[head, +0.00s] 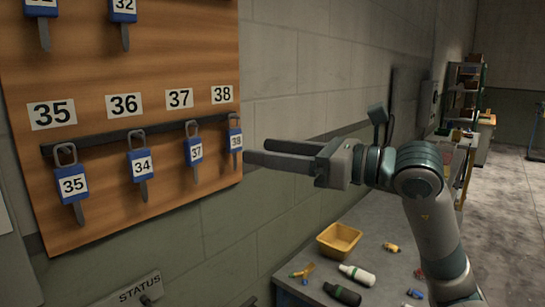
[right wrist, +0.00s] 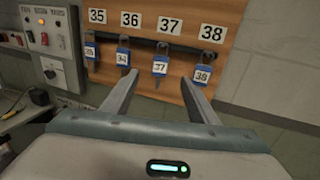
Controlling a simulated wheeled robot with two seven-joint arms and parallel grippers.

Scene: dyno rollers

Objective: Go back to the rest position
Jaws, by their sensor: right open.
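My right gripper (head: 257,151) is open, its two fingers pointing left at the wooden key board (head: 215,75). Its tips are near the blue key tag 38 (head: 235,140), which hangs from the dark rail under label 38. Tag 34 hangs under label 36. My left gripper is not in view.
Below the arm, a grey bench (head: 300,262) holds a yellow bin (head: 339,240), a white bottle (head: 357,275), a dark bottle (head: 342,293) and small parts. A control panel (right wrist: 45,40) is left of the board. Open floor (head: 510,210) lies at the far right.

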